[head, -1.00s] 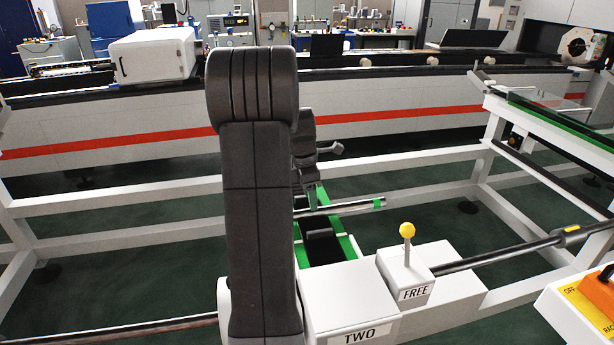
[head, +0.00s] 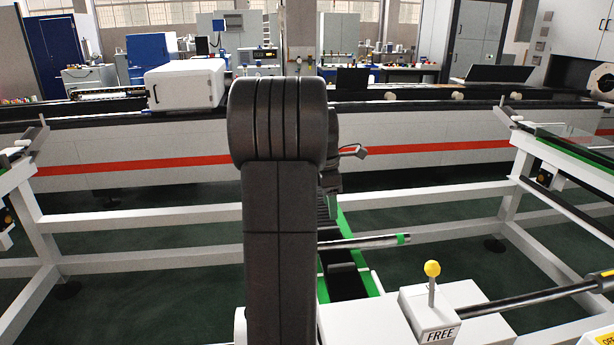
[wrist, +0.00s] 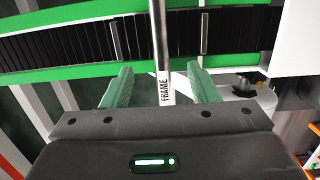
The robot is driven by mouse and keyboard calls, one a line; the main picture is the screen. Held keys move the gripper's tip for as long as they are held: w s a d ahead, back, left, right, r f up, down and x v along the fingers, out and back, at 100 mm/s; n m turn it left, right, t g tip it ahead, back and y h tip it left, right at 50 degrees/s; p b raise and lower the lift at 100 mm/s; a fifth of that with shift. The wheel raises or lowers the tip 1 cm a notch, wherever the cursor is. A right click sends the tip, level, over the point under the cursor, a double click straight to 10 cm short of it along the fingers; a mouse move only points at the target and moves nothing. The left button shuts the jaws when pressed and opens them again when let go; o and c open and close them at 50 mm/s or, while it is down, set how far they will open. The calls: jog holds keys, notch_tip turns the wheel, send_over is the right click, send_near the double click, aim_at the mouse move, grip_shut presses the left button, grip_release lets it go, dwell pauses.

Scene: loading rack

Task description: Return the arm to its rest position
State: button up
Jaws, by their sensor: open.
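My gripper (wrist: 159,70) is open in the wrist view, with its two green fingers spread apart. A metal rod (wrist: 158,35) with a white FRAME label shows in the gap between the fingers. I cannot tell whether it is between them or beyond them; neither finger appears to touch it. In the head view my dark arm stands upright in the middle and hides most of the gripper. A metal rod with a green band (head: 365,242) sticks out to the right from behind the arm.
A green-edged black track (head: 348,282) runs below the arm. A white block marked FREE with a yellow-knobbed lever (head: 432,270) stands at front right. White frame rails (head: 140,236) cross both sides. A long white bench with a red stripe (head: 130,162) spans the back.

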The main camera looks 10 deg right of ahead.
aim_at(334, 242)
jog(key=f, duration=0.4)
jog(key=d+f, duration=0.1)
jog(key=f, duration=0.3)
jog(key=f+p, duration=0.1)
jog(key=f, duration=0.4)
jog(key=shift+d+f, duration=0.1)
jog(key=shift+d, duration=0.2)
notch_tip(334, 242, up, 13)
jog(key=a+b, duration=0.1)
jog(key=a, duration=0.1)
jog(key=f, duration=0.4)
jog(key=d+f, duration=0.1)
jog(key=f, duration=0.3)
jog(key=d+f+p, duration=0.1)
jog(key=f, duration=0.3)
jog(key=shift+f, duration=0.25)
notch_tip(334, 242, up, 9)
jog(key=p, duration=0.7)
jog(key=shift+r, duration=0.8)
jog(key=shift+a+r, duration=0.1)
